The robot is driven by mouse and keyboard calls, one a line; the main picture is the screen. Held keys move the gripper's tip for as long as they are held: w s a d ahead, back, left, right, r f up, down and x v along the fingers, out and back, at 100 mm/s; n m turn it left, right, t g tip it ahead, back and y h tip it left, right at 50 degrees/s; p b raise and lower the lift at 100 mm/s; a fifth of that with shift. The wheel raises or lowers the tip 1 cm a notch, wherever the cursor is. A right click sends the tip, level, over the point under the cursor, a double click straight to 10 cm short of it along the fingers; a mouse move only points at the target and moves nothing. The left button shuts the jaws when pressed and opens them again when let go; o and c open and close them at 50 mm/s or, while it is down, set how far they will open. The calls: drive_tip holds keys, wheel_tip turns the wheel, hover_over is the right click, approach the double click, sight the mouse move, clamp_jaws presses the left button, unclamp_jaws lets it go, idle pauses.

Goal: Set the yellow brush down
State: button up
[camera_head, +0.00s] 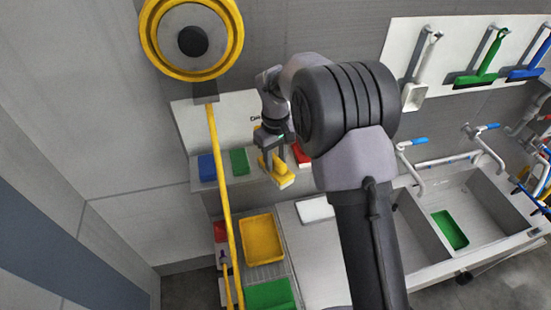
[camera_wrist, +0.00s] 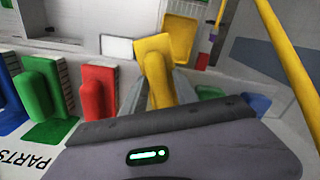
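The yellow brush (camera_head: 278,172), with pale bristles at its lower end, is at my gripper (camera_head: 270,150) by the front edge of the wall shelf (camera_head: 235,197). In the wrist view the brush (camera_wrist: 154,62) stands between the two fingers of my gripper (camera_wrist: 160,88), which close on its sides. A red brush (camera_head: 301,155) is just right of it in the head view and shows left of it in the wrist view (camera_wrist: 98,92). Whether the yellow brush touches the shelf cannot be told.
A blue brush (camera_head: 206,167) and a green brush (camera_head: 239,161) are on the shelf to the left. A yellow pole (camera_head: 222,180) passes in front of the shelf. Below are a yellow tray (camera_head: 262,239), a green tray (camera_head: 270,295) and a sink (camera_head: 485,205).

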sight(276, 158)
drive_tip(key=shift+o, duration=0.5)
drive_tip(key=shift+w, duration=0.1)
drive_tip(key=shift+r, duration=0.1)
wheel_tip(276, 158, up, 12)
drive_tip(key=s+d+r+m+t+y, duration=0.15)
drive_tip(key=s+d+r+m, duration=0.25)
drive_tip(key=s+r, duration=0.5)
drive_tip(key=s+d+f+m+t, duration=0.15)
drive_tip(key=s+m, duration=0.25)
drive_tip(key=s, duration=0.7)
drive_tip(key=s+d+f+m+t, duration=0.1)
drive_tip(key=s+d+m+t, duration=0.15)
drive_tip(key=s, duration=0.85)
wheel_tip(276, 158, down, 41)
drive_tip(key=b, duration=4.1)
drive_tip(key=shift+w+a+m+b, duration=0.2)
drive_tip(key=shift+a+m+b, duration=0.15)
drive_tip(key=shift+b, duration=0.05)
drive_tip(key=shift+y, duration=0.25)
